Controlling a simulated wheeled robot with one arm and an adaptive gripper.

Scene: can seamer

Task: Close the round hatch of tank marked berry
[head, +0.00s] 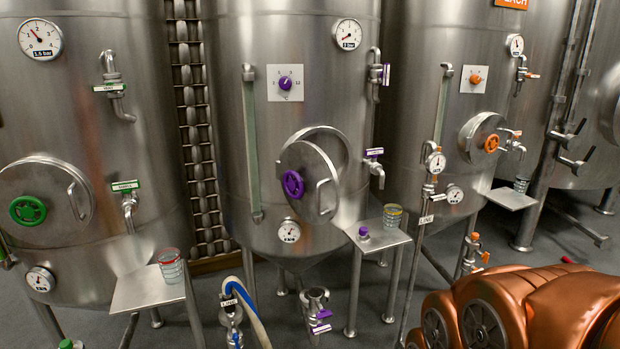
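Three steel tanks stand in the head view. No berry sign is readable. The middle tank (240,90) has purple fittings. Its round hatch door (313,165) stands ajar, swung out from the round opening rim (338,133) behind it. The door carries a purple handwheel (293,184) at its left and a bar handle (321,197) at its right. My gripper is not in view.
The left tank's green-wheeled hatch (60,190) and the right tank's orange-wheeled hatch (472,135) look shut. A small shelf (385,240) with a glass (392,216) and a purple-capped item (363,233) stands right of the open door. A hose (250,310) and valve (315,305) are below.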

